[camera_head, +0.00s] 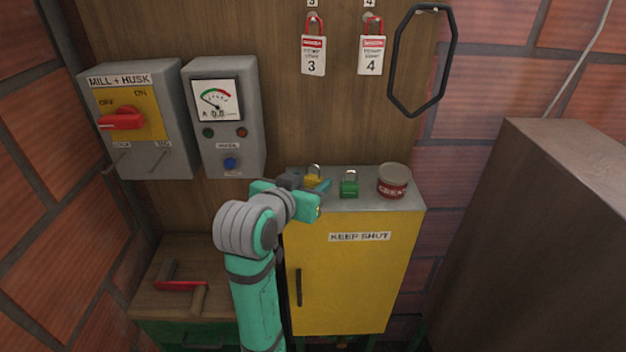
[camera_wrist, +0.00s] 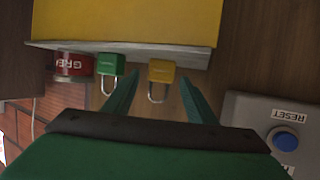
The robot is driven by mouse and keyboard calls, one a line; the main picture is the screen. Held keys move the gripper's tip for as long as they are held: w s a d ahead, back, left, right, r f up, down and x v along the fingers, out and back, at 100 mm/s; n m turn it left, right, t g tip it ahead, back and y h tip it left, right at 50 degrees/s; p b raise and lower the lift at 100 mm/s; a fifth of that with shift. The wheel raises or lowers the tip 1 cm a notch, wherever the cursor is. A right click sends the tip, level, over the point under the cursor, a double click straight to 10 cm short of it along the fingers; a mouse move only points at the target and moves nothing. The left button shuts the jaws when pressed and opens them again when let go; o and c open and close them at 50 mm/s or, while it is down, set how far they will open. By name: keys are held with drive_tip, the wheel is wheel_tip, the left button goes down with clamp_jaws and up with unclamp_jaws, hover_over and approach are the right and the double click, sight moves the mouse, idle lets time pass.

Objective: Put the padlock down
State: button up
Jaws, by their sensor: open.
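A yellow padlock (camera_head: 313,178) stands upright on top of the yellow cabinet (camera_head: 355,270), its shackle up. It also shows in the wrist view (camera_wrist: 161,72), where the picture is upside down. My gripper (camera_head: 308,185) is at the cabinet top's left end, partly covering the padlock in the head view. In the wrist view my gripper (camera_wrist: 159,82) is open, its two fingers apart on either side of the yellow padlock, with gaps visible. A green padlock (camera_head: 349,185) stands just to the right; in the wrist view it is outside the left finger (camera_wrist: 111,65).
A red grease tin (camera_head: 392,181) stands right of the green padlock. A grey meter box (camera_head: 228,115) and the MILL + HUSK switch box (camera_head: 138,120) are on the wall at left. Tags 3 (camera_head: 313,55) and 4 (camera_head: 371,55) hang above. A brown cabinet (camera_head: 550,240) stands right.

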drive_tip(key=v, duration=0.9)
drive_tip(key=shift+w+a, duration=0.1)
